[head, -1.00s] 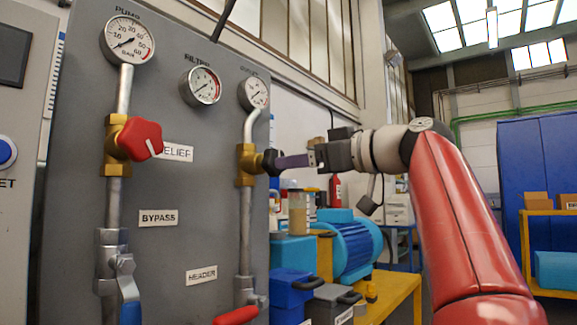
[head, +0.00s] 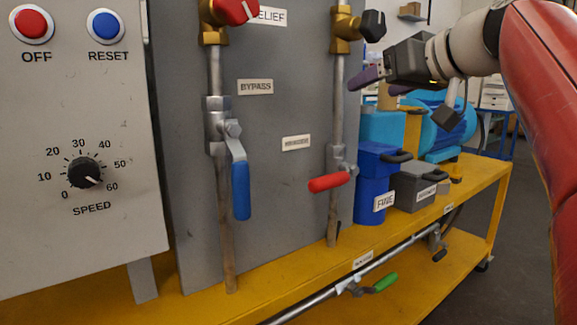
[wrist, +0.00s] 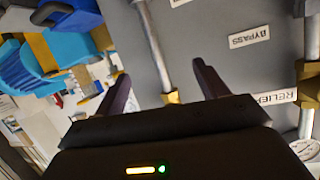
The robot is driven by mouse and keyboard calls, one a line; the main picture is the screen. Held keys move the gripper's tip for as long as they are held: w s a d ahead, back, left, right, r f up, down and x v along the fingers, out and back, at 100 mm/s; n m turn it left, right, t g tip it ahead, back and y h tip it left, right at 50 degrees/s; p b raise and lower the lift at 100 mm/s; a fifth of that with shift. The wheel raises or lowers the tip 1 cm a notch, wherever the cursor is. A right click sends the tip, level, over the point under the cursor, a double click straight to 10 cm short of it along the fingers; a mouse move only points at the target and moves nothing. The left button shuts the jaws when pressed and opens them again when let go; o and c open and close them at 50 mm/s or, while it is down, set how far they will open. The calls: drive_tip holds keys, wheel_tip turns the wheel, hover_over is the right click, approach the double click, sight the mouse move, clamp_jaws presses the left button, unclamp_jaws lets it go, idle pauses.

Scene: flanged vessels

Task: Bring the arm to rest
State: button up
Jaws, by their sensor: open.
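My gripper (head: 372,82) is at the upper right in the head view, at the end of my red and white arm. Its two purple fingers are apart with nothing between them. It is just below and right of the black knob (head: 373,25) on the brass valve (head: 344,30), and a gap shows between them. In the wrist view my gripper (wrist: 160,85) shows its two fingers spread. The pipe (wrist: 152,45) and a brass fitting (wrist: 171,97) appear beyond them.
The grey panel (head: 275,200) carries a red knob (head: 236,11), a blue lever (head: 240,190) and a red lever (head: 329,182). Blue (head: 370,205) and grey (head: 412,190) bins stand on the yellow bench (head: 480,180). A control box (head: 60,230) is at left. Floor shows at right.

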drive_tip(key=s+f+m+g+h+p, duration=0.1)
drive_tip(key=s+f+g+h, duration=0.1)
drive_tip(key=s+f, duration=0.5)
drive_tip(key=s+f+m+g+h+p, duration=0.2)
drive_tip(key=s+f, duration=0.5)
drive_tip(key=f, duration=1)
drive_tip(key=s+f+m+g+h+p, duration=0.1)
drive_tip(key=s+f+g+h+p, duration=0.1)
drive_tip(key=s+f, duration=0.6)
wheel_tip(320, 180, down, 4)
drive_tip(key=shift+a+r+g+h, duration=0.1)
drive_tip(key=shift+a+g+h, duration=0.2)
drive_tip(key=shift+g, duration=0.2)
